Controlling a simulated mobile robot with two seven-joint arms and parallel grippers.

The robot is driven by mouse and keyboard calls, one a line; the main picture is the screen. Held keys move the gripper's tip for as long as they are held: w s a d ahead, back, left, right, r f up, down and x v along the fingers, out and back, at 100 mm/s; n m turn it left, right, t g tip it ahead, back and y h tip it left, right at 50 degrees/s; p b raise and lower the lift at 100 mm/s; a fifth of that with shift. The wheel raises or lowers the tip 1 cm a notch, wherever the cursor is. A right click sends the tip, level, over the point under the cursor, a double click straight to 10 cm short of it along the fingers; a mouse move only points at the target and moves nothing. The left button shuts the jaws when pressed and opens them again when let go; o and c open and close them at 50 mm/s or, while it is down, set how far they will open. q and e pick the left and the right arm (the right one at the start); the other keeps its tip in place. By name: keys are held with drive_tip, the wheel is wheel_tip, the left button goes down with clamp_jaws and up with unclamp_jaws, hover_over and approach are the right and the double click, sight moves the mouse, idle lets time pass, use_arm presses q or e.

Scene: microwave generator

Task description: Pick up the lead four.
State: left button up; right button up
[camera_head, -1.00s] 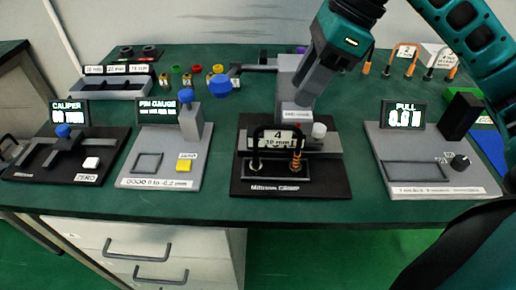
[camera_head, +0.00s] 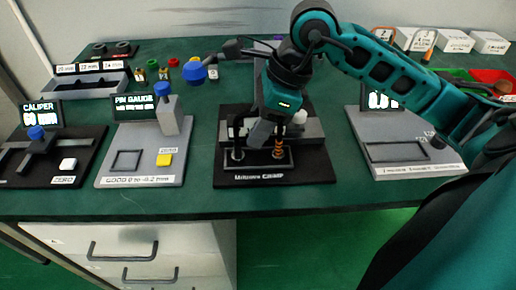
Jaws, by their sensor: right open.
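Lead four is a black arch-shaped lead (camera_head: 237,143) standing on the black crimp base (camera_head: 310,172) in the middle of the bench. Its left leg shows, and its right end has a coppery coil (camera_head: 279,149). My right gripper (camera_head: 261,134) points down at the lead from above and covers most of its arch and its number label. The jaws are open, but I cannot tell whether they touch the lead. My left gripper is not in view.
The pin gauge (camera_head: 140,166) and caliper (camera_head: 50,160) stand to the left, the pull tester (camera_head: 400,150) to the right. Several white boxes (camera_head: 452,40) line the back right, near a red bin (camera_head: 490,77). Bare green bench lies between the stations.

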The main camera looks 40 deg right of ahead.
drive_tip(key=shift+c, duration=0.5)
clamp_jaws()
drive_tip(key=shift+r, duration=0.1)
